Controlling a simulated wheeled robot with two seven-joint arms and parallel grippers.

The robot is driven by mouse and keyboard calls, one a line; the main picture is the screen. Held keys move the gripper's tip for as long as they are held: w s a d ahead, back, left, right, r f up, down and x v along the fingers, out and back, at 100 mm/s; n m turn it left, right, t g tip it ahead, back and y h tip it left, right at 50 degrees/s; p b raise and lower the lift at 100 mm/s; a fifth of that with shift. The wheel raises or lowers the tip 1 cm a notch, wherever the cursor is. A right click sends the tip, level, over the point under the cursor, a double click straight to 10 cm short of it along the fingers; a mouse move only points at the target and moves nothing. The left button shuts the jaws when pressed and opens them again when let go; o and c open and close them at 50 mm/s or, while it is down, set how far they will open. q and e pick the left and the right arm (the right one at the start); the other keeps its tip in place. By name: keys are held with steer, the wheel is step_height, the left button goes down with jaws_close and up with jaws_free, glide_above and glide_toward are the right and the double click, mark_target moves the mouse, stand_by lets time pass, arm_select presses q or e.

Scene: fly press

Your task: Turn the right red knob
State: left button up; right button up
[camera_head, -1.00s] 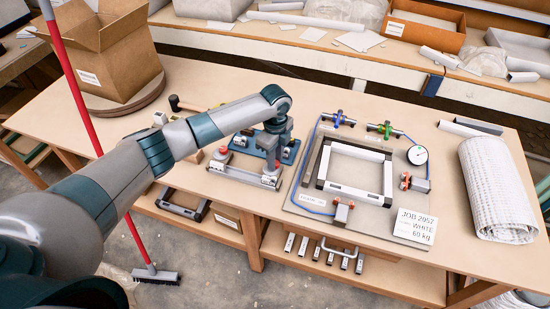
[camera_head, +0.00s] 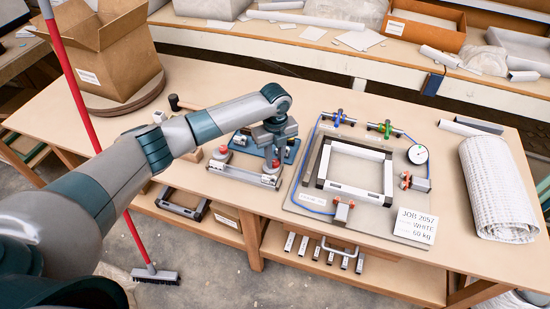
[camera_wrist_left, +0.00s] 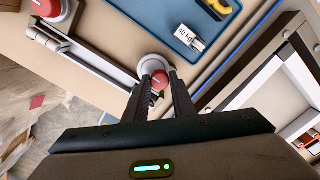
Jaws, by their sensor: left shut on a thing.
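My left gripper (camera_head: 272,156) points down over the right end of the grey press base (camera_head: 240,174) on the bench. In the left wrist view its two fingers (camera_wrist_left: 159,88) are shut on the right red knob (camera_wrist_left: 160,78), which sits on a round pale collar. In the head view the fingers mostly hide this knob. The left red knob (camera_head: 220,152) stands free at the other end of the base, and it also shows in the wrist view (camera_wrist_left: 47,9). My right gripper is not in view.
A blue tray (camera_head: 290,150) lies just behind the base. To the right are a frame (camera_head: 322,165) on a board, a dial gauge (camera_head: 418,154) and a job card (camera_head: 414,226). A mallet (camera_head: 176,103) lies behind my arm. A rolled sheet (camera_head: 497,190) fills the bench's right end.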

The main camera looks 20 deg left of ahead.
mark_target(275, 162)
arm_select(q)
steer(key=o, duration=1.1)
steer(key=shift+c, duration=0.2)
step_height(275, 162, up, 17)
steer(key=b, duration=0.4)
steer(key=shift+r, duration=0.2)
steer(key=shift+s+f, duration=0.1)
